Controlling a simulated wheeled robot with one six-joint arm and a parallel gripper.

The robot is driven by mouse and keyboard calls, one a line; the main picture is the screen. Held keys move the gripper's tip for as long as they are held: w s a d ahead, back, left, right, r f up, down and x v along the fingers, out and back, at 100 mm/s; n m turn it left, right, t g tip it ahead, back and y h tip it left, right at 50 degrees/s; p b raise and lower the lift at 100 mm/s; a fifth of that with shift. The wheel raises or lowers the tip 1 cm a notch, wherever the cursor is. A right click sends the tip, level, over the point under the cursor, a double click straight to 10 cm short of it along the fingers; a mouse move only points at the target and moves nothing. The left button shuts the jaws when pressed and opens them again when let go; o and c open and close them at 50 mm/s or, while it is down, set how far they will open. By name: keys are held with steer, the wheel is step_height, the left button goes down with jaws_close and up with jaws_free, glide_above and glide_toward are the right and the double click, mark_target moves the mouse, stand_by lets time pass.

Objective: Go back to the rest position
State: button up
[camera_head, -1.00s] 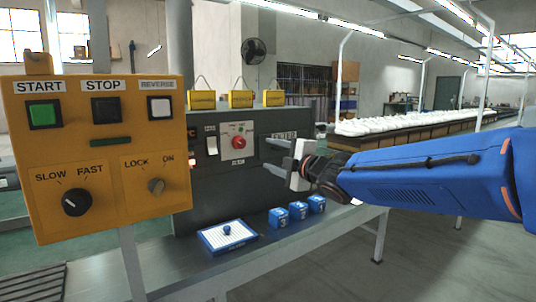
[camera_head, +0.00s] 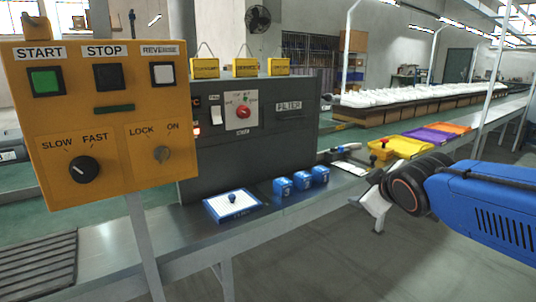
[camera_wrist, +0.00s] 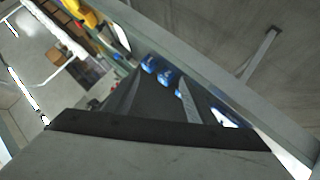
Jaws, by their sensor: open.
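My gripper (camera_head: 360,186) is at the right in the head view, in front of the bench's front edge. It is open, and nothing shows held in it. Its pale palm is tilted and the blue arm reaches in from the right edge. In the wrist view, the dark gripper parts (camera_wrist: 155,98) show in the middle, with the blue blocks (camera_wrist: 158,70) beyond them.
A yellow control panel (camera_head: 105,122) stands at the left. A dark machine (camera_head: 285,140) stands on the bench (camera_head: 180,240). A white-and-blue board (camera_head: 232,207) and blue blocks (camera_head: 301,181) lie before it. Yellow (camera_head: 402,147), purple (camera_head: 428,136) and orange trays line the right.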

steer(key=s+d+f+m+g, duration=0.1)
steer(key=s+f+m+g, duration=0.1)
steer(key=s+f, duration=0.3)
steer(key=s+d+f+m+g, duration=0.1)
steer(key=s+f, duration=0.4)
steer(key=s, duration=0.6)
steer(key=s+d+f+m+g, duration=0.1)
steer(key=s+f+m+g, duration=0.3)
steer(key=s, duration=0.3)
steer(key=shift+s+d+f+m, duration=0.3)
steer(key=shift+s+f+m, duration=0.1)
steer(key=shift+f+m, duration=0.25)
steer(key=shift+r, duration=0.15)
steer(key=shift+c, duration=0.2)
